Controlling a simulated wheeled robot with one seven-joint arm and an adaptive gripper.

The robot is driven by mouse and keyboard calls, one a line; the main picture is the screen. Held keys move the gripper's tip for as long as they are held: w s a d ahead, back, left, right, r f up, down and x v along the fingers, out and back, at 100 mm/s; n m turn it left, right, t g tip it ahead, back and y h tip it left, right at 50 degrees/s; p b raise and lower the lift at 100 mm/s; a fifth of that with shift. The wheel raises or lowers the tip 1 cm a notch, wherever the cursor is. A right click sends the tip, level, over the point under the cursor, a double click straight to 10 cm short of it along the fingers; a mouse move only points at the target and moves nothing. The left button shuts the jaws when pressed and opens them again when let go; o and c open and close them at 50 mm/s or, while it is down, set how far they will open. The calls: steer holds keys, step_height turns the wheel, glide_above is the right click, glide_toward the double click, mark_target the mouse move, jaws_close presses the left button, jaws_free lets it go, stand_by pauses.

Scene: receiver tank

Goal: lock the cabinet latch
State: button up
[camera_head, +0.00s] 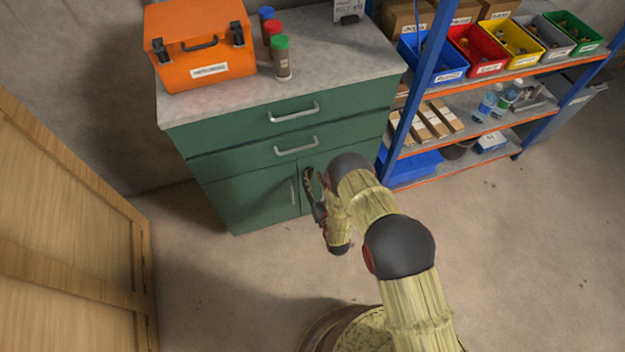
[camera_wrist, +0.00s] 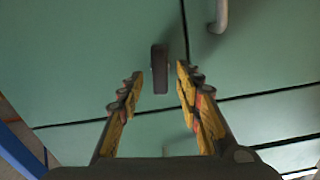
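The green cabinet (camera_head: 230,190) has two drawers above two doors. In the wrist view, the cabinet latch (camera_wrist: 160,68) is a dark, narrow bar on the door face. It stands upright, roughly parallel to the seam between the doors and just left of it, not across it. My gripper (camera_head: 315,177) is at the cabinet front near the door seam. In the wrist view my gripper (camera_wrist: 159,78) is open and empty, with one finger on each side of the latch in the picture. I cannot tell whether it touches. The latch is not clearly visible in the head view.
A curved door handle (camera_wrist: 221,14) is right of the seam in the wrist view. Drawer handles (camera_head: 295,112) project above the doors. A blue-posted shelf (camera_head: 460,75) stands close on the right. A wooden panel (camera_head: 65,220) stands left. The floor in front is clear.

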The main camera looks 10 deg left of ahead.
steer(key=shift+w+a, duration=0.25)
steer(key=shift+w, duration=0.1)
steer(key=shift+c, duration=0.2)
steer(key=c, duration=0.7)
jaws_close()
